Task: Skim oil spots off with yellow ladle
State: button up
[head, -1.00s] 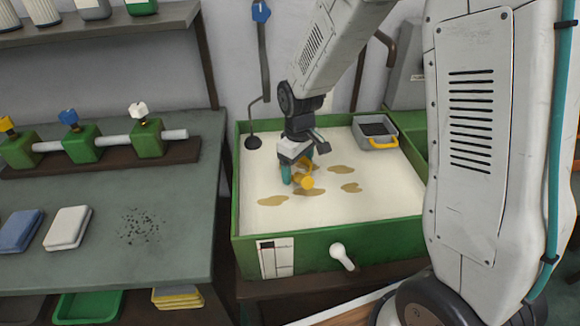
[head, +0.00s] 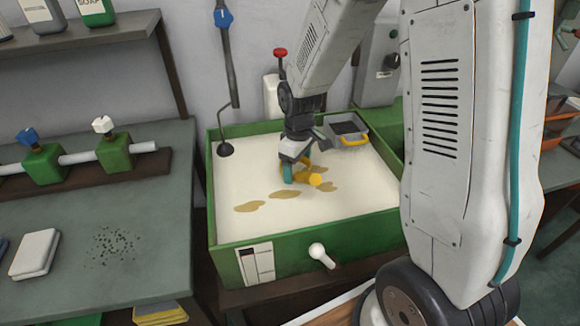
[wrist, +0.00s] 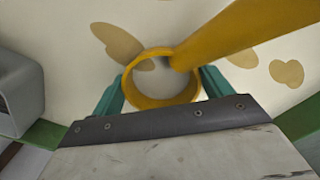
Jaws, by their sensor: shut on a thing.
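The yellow ladle (head: 316,180) is held by my gripper (head: 297,172) over the pale liquid in the green tank (head: 330,243). In the wrist view the teal fingers of my gripper (wrist: 160,88) are on both sides of the ladle's round yellow cup (wrist: 160,102), and its handle (wrist: 235,32) runs to the upper right. Brown oil spots lie on the liquid, such as a left one (head: 250,207), one in the middle (head: 285,193) and one beside the ladle (head: 328,187). I cannot tell whether the ladle touches the liquid.
A grey container with a yellow handle (head: 346,130) sits at the tank's back right. A white-knobbed lever (head: 318,252) sticks out at the front. A dark rod (head: 224,150) reaches into the back left corner. A workbench with a valve pipe (head: 90,155) stands left.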

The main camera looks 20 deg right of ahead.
jog(key=shift+s+d, duration=0.8)
jog(key=shift+d, duration=3.3)
notch_tip(320, 180, up, 12)
